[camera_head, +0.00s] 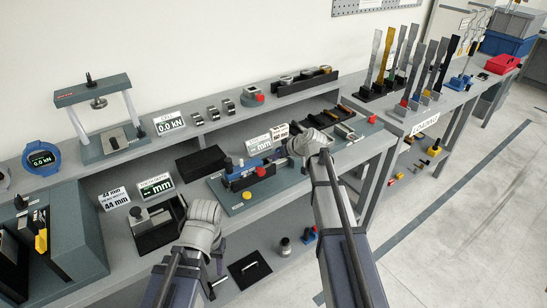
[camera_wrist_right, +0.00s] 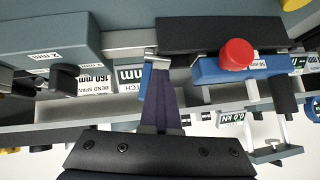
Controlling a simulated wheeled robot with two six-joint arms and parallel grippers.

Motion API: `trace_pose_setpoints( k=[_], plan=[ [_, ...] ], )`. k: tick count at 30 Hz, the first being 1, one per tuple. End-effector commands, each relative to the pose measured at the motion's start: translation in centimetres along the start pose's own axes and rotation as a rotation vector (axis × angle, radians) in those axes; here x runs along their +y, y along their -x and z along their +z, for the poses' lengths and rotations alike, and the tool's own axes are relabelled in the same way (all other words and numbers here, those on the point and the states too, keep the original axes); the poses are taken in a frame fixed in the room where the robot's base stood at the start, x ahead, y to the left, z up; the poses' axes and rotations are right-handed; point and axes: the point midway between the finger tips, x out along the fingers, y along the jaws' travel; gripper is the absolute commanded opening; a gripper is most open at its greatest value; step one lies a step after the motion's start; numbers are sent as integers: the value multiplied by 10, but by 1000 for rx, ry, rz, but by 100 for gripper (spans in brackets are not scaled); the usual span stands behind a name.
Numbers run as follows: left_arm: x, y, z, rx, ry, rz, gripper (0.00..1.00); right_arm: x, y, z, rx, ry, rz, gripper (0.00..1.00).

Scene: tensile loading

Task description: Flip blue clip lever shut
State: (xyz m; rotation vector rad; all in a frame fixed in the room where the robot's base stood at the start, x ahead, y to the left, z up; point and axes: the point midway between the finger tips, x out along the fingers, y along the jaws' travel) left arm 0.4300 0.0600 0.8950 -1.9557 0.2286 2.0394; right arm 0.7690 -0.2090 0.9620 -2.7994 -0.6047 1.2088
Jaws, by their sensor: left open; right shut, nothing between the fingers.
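A blue clamp-like device (camera_head: 244,178) with a red knob sits on the grey-green plate at the middle of the bench in the head view. It also shows in the right wrist view (camera_wrist_right: 210,72), with its red knob and a black handle (camera_wrist_right: 284,96) at its right end. I cannot tell for sure which part is the clip lever. My right gripper (camera_wrist_right: 157,62) is shut and empty, its tips left of the blue device and apart from the red knob in the picture. My left gripper (camera_head: 216,282) is open and low before the bench, partly hidden by its wrist.
A press frame (camera_head: 93,92) stands at the left. Upright strips (camera_head: 408,55) stand at the right. Small parts lie on the lower shelf.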

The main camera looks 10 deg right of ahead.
Motion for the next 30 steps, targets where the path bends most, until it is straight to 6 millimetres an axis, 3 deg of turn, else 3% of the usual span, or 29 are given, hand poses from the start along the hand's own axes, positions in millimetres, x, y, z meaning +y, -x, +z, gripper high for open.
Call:
trace_pose_setpoints(
  k=[14, 30],
  plan=[
    [0, 4, 0, 0, 0, 0, 50, 4, 6, 0, -2, 2, 6, 0],
    [-5, 55, 3, 0, 0, 0, 50, 0, 77, -2, 1, 0, 3, 0]
  ],
)
